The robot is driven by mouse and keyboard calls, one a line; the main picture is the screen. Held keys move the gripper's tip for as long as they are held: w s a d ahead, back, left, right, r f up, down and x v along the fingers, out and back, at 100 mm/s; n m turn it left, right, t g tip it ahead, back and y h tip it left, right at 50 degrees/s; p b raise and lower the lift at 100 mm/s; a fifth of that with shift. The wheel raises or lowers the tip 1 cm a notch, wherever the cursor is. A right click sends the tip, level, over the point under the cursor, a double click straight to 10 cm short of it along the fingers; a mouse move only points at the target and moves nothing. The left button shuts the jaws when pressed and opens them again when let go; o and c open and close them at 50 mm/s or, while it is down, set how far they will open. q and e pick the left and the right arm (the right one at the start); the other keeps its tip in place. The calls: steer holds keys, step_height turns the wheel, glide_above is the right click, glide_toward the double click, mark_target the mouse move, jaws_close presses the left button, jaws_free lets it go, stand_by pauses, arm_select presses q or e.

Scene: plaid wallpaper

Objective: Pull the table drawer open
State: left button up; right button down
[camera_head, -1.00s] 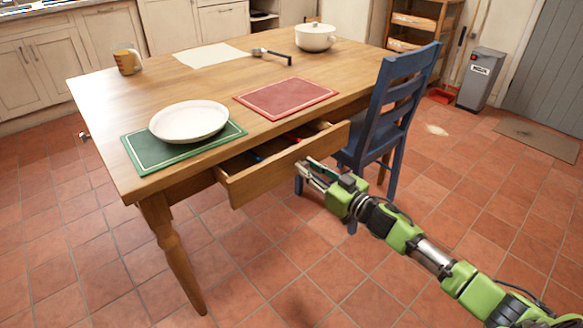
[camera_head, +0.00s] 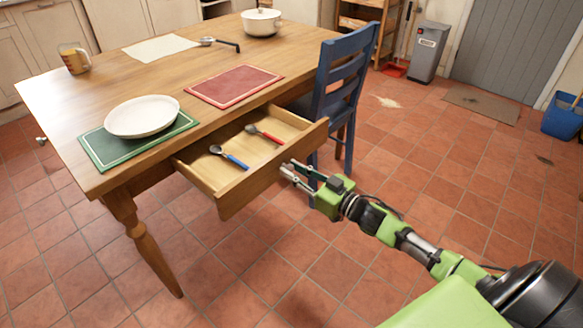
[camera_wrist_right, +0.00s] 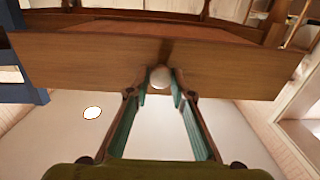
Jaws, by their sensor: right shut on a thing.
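The wooden table drawer (camera_head: 238,197) stands well out from the table (camera_head: 60,115), with its inside in view. Inside it lie a blue-handled spoon (camera_head: 230,157) and a red-handled spoon (camera_head: 264,135). My right gripper (camera_head: 287,168) is at the drawer's front face. My left gripper is not in view.
A blue chair (camera_head: 345,85) stands close to the drawer's right side. On the table are a white plate (camera_head: 142,115) on a green mat (camera_head: 100,150), a red mat (camera_head: 235,86), a pot (camera_head: 261,23), a ladle (camera_head: 215,41) and a mug (camera_head: 74,61). The floor in front is clear.

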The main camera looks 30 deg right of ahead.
stand_by(0.3)
steer(key=c, duration=1.8)
jaws_free()
steer(key=v, duration=1.2)
